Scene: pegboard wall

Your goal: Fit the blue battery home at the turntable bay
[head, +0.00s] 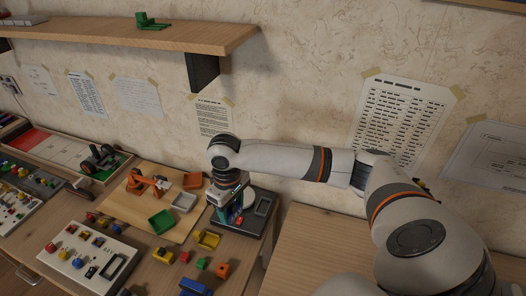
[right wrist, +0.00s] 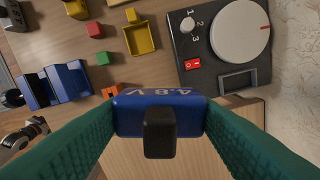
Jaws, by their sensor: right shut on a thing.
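My right gripper (head: 228,216) is shut on the blue battery (right wrist: 158,101). In the right wrist view its green fingers (right wrist: 160,125) press both sides of the battery, which reads 4.8 V and has a dark block on its near side. The turntable (right wrist: 205,45) is a dark box with a white disc (right wrist: 240,30), a numbered knob and a red switch (right wrist: 193,64). Its rectangular bay (right wrist: 237,82) lies up and right of the battery in that view, and the battery is outside it. In the head view the gripper covers part of the turntable (head: 258,222). My left gripper is out of view.
A yellow tray (head: 207,240), small red (head: 184,256), green (head: 201,263) and orange (head: 222,269) blocks and a blue ridged block (right wrist: 57,85) lie near the turntable. A white panel (head: 88,250) stands left. The tabletop to the right (head: 315,250) is clear. The wall is behind.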

